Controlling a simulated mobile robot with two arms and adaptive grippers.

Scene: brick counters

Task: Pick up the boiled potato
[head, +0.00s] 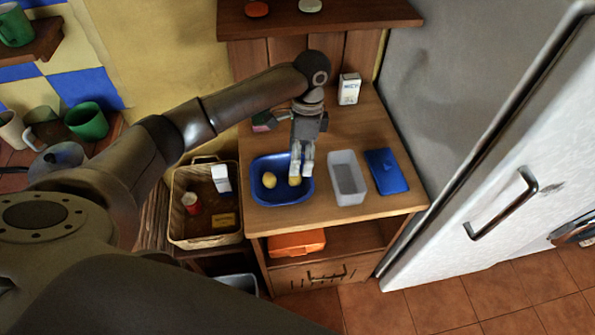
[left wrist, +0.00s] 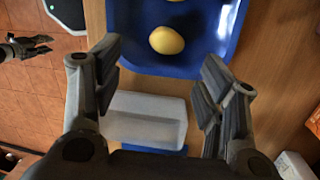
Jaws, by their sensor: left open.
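Two yellowish potatoes lie in a blue tray (head: 262,195) on the wooden counter. One potato (head: 270,180) lies left of my left gripper (head: 301,172); the other potato (head: 294,181) is partly hidden by its fingers. My left gripper points down over the tray and is open. In the left wrist view, one potato (left wrist: 166,40) lies in the tray (left wrist: 205,65), just beyond the open, empty fingers. The other potato (left wrist: 176,1) is cut off at the top edge. My right gripper (left wrist: 46,46) shows small at the left, over the floor, fingers apart.
A whitish open container (head: 347,178) and a blue lid (head: 386,171) stand right of the tray. A white carton (head: 349,89) stands at the back. A wicker basket (head: 205,241) holding small items is at the left; a white fridge (head: 510,170) bounds the right.

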